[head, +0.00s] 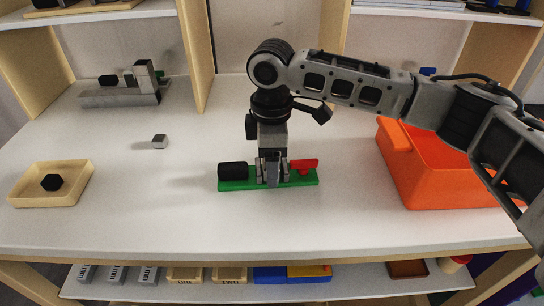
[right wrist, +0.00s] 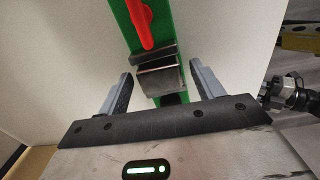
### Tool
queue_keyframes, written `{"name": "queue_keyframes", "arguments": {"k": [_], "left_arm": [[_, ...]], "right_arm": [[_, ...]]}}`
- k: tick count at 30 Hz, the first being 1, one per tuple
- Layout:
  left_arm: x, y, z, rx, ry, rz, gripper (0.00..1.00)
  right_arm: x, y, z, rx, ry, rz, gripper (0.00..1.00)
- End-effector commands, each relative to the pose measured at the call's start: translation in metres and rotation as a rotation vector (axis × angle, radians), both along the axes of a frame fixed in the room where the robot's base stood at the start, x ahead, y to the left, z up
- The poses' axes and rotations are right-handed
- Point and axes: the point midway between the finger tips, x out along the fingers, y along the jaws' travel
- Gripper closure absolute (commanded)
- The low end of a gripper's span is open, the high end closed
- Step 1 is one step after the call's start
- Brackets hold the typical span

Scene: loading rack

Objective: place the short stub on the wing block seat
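A green base (head: 300,181) with a red wing-shaped handle (head: 304,163) lies mid-table; I take it as the wing block. A black cylinder (head: 232,170) is at its left end. My right gripper (head: 272,178) points down over its middle. In the right wrist view its fingers (right wrist: 160,92) are apart on either side of a grey metal block (right wrist: 158,72), with gaps showing. The seat is hidden or unclear. A short black hexagonal piece (head: 51,182) lies in a tan tray (head: 82,183) at left; which piece is the stub I cannot tell. My left gripper is not visible in the head view.
A small grey block (head: 160,141) sits alone on the table. A grey fixture (head: 120,96) stands at the back left. An orange bin (head: 440,185) is at right. Shelf uprights (head: 196,55) rise behind. The front centre of the table is clear.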

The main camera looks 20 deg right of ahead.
Motion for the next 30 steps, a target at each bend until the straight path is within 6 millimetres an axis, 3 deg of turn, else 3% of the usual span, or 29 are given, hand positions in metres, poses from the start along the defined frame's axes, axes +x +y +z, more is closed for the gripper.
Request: {"name": "queue_keyframes", "arguments": {"k": [4,8,21,30], "left_arm": [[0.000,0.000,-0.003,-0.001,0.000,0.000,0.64],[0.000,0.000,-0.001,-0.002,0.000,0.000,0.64],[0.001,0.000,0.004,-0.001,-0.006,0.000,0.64],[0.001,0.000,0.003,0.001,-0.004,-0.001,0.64]], "right_arm": [[0.000,0.000,0.003,0.000,-0.002,0.001,0.33],[0.001,0.001,0.020,0.001,-0.002,0.001,0.33],[0.000,0.001,0.107,0.001,-0.002,-0.001,0.33],[0.000,0.001,0.124,0.000,0.001,0.000,0.33]]}}
